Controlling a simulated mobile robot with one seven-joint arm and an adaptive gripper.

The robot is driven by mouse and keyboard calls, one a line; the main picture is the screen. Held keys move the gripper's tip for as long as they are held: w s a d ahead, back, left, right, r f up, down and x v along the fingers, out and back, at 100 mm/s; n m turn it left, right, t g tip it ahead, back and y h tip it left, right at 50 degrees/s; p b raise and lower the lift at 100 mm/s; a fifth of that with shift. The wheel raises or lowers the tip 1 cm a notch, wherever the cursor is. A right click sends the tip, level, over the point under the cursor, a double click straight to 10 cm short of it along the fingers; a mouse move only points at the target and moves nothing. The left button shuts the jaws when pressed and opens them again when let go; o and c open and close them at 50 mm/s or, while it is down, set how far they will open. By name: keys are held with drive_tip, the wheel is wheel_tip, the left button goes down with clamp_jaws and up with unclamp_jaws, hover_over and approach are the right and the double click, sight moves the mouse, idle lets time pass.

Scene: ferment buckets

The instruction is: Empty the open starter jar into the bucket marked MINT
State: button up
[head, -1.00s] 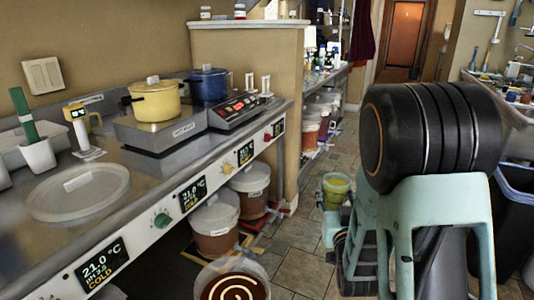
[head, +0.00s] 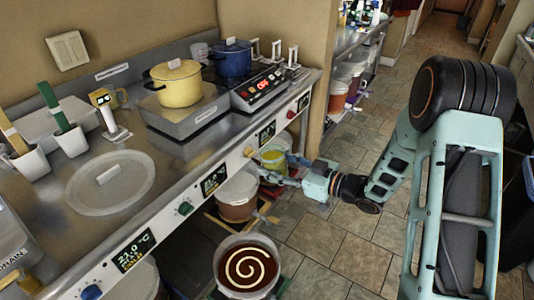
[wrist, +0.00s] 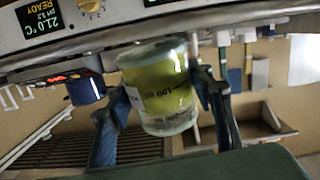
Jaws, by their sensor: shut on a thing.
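My gripper (head: 276,174) is shut on a glass jar (head: 273,159) with yellow-green contents. It holds the jar in the air by the counter's front edge. In the wrist view the jar (wrist: 160,90) sits between both fingers, with dark print on its side that I cannot read. An open bucket (head: 246,291) with brown liquid and a cream spiral on top stands on the floor, in front of and below the counter. A lidded bucket (head: 237,213) stands farther back, below the jar in the picture. I cannot read MINT on any bucket.
The steel counter (head: 150,215) carries a round lid (head: 110,182), a yellow pot (head: 178,88), a blue pot (head: 230,62) and white cups with tools. Displays and knobs line its front edge. Tiled floor (head: 325,240) is clear to the right.

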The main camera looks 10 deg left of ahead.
drive_tip(key=s+a+r+n+g+p, duration=0.1)
drive_tip(key=s+r+n+g+p, duration=0.1)
drive_tip(key=s+n+g+p, duration=0.15)
wheel_tip(320, 180, down, 13)
drive_tip(key=s+g+b, duration=0.1)
drive_tip(key=s+b, duration=0.1)
drive_tip(key=b, duration=0.6)
drive_tip(key=shift+n, duration=0.45)
wheel_tip(320, 180, down, 23)
drive_tip(key=d+n+t+h+b, duration=0.1)
drive_tip(key=n+h+b, duration=0.1)
drive_tip(key=h+b, duration=0.5)
drive_tip(key=shift+w+r+h+b, duration=0.15)
drive_tip(key=shift+h+b, duration=0.15)
drive_tip(key=shift+b, duration=2.15)
idle(1.5)
